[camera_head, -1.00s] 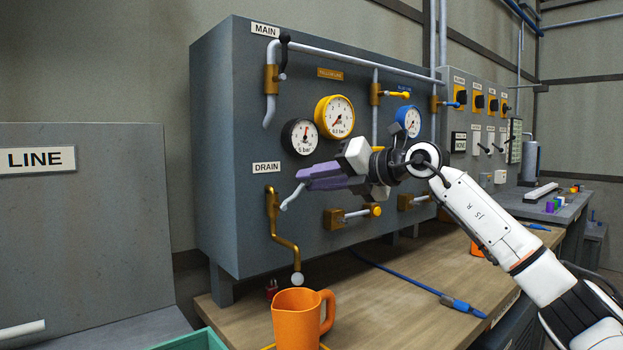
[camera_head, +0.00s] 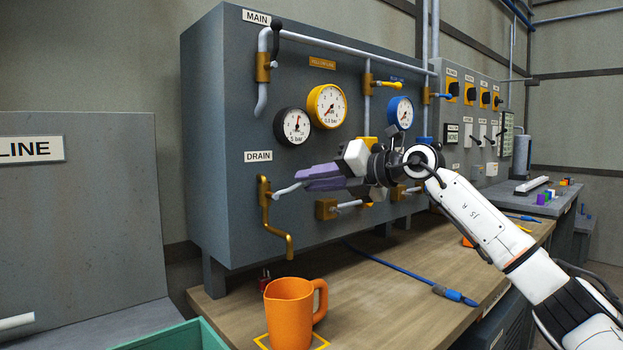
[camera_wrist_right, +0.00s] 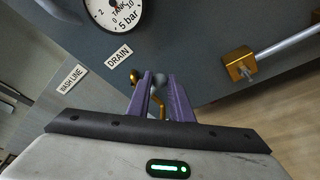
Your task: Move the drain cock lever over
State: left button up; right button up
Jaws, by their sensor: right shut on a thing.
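The grey drain cock lever (camera_head: 286,190) slants up and to the right from the brass drain pipe (camera_head: 264,208) below the DRAIN label (camera_head: 258,156) in the head view. My right gripper (camera_head: 312,180) has purple fingers and is shut on the lever's outer end, hiding it. In the right wrist view, the right gripper (camera_wrist_right: 160,88) shows its two fingers on either side of the lever's pale end (camera_wrist_right: 158,82). The brass pipe (camera_wrist_right: 135,76) shows just beyond them. My left gripper is not in view.
An orange jug (camera_head: 289,310) stands on the bench below the drain pipe. A brass valve (camera_head: 326,208) sits right of the lever, below my gripper. Gauges (camera_head: 293,126) are above. A blue cable (camera_head: 400,273) lies on the bench, and a green bin (camera_head: 180,337) is at the front.

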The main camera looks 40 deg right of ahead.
jog(key=shift+f, duration=0.1)
jog(key=shift+o, duration=0.3)
jog(key=shift+d+f+b, duration=0.2)
jog(key=shift+f+b, duration=0.5)
jog(key=shift+f, duration=0.5)
jog(key=o, duration=0.9)
jog(key=shift+r, duration=0.1)
jog(key=shift+c, duration=0.2)
jog(key=shift+r, duration=0.1)
jog(key=b+v, duration=0.1)
jog(key=v, duration=0.9)
jog(key=shift+b, duration=0.3)
jog(key=shift+s, duration=0.2)
